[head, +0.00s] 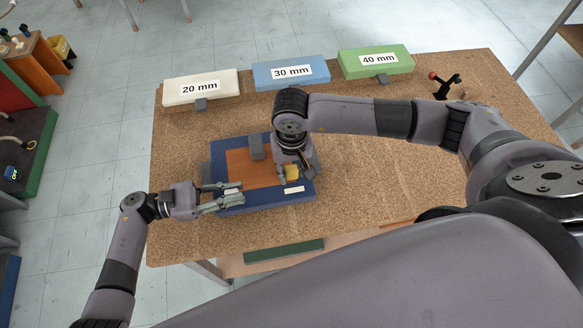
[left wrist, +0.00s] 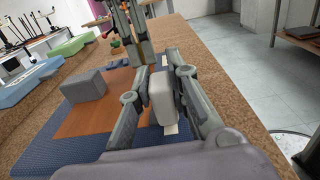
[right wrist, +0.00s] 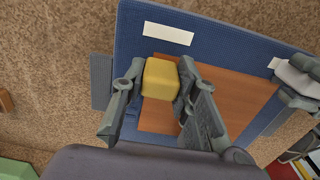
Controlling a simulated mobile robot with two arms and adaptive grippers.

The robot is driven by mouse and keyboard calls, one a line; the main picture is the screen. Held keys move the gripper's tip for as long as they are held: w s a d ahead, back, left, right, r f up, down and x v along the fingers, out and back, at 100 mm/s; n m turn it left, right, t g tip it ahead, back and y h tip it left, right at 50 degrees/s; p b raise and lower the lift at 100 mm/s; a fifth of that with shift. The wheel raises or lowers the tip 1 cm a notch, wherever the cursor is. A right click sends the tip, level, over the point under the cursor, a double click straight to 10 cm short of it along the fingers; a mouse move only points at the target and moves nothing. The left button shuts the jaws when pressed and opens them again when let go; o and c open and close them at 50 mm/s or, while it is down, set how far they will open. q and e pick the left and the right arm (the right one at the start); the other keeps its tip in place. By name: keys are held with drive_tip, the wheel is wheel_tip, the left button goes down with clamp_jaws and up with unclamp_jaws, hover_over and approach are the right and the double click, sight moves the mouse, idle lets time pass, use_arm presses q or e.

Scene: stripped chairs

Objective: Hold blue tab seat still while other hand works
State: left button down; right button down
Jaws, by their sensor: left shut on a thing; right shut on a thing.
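A brown board (head: 246,167) lies on a blue ribbed pad (head: 262,200) near the table's front edge; the board also shows in the left wrist view (left wrist: 85,122). My left gripper (head: 240,194) is shut on a pale grey block (left wrist: 162,96) at the near left of the pad. My right gripper (head: 290,173) is shut on a yellow block (right wrist: 160,78) at the near right corner of the board. A dark grey block (head: 256,147) stands at the board's far edge. My right arm partly covers the pad's right side in the head view.
White (head: 200,87), blue (head: 290,73) and green (head: 375,62) slabs marked 20, 30 and 40 mm lie along the table's back. A small dark tool with a red knob (head: 446,84) stands at the back right. The cork table (head: 180,165) is bare left of the pad.

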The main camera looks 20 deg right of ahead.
sight(294, 190)
idle(0.3)
drive_tip(key=shift+s+a, duration=0.2)
drive_tip(key=shift+s, duration=0.75)
drive_tip(key=shift+s+a, duration=0.2)
drive_tip(key=shift+s, duration=0.7)
drive_tip(key=c, duration=1.2)
unclamp_jaws()
drive_tip(key=shift+c, duration=0.2)
drive_tip(key=shift+w, duration=0.1)
wheel_tip(294, 190, up, 12)
